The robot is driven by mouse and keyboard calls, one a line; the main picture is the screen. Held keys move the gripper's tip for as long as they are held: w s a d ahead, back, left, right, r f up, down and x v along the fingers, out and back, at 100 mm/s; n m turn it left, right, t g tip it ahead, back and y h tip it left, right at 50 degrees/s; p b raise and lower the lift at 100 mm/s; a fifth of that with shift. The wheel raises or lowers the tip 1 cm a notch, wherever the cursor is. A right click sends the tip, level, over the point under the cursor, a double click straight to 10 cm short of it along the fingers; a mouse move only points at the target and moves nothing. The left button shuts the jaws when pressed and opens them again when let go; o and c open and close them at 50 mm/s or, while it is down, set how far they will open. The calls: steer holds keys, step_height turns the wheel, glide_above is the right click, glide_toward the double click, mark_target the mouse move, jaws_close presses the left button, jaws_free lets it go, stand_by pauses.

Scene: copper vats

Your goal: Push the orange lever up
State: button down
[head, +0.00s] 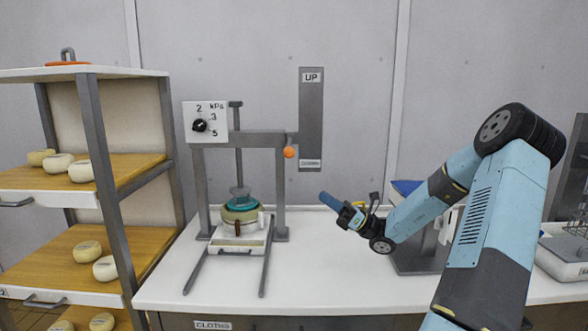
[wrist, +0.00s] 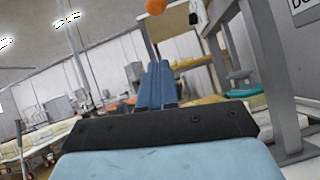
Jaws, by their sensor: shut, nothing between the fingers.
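The orange lever shows as a round orange knob (head: 289,152) at the right end of the press frame, just above the DOWN label at the foot of the grey UP/DOWN plate (head: 311,120). The knob also shows at the top of the wrist view (wrist: 156,6), above and beyond my fingertips. My gripper (head: 324,197) is at the right of the knob and lower, apart from it, with its blue fingers pointing left. In the wrist view the blue fingers (wrist: 157,80) lie together with nothing between them.
The press (head: 240,137) stands on the white counter (head: 335,270) with a cheese mould (head: 240,213) under its plunger. A dial panel (head: 205,122) is at its upper left. A shelf of cheeses (head: 92,162) stands at the left. The counter front is clear.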

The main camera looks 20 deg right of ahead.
steer(key=shift+s+d, duration=0.1)
steer(key=shift+d, duration=0.1)
steer(key=d+r+x, duration=0.1)
steer(key=r+x, duration=0.1)
steer(key=x, duration=1.1)
steer(key=shift+d, duration=0.4)
steer(key=shift+r, duration=0.1)
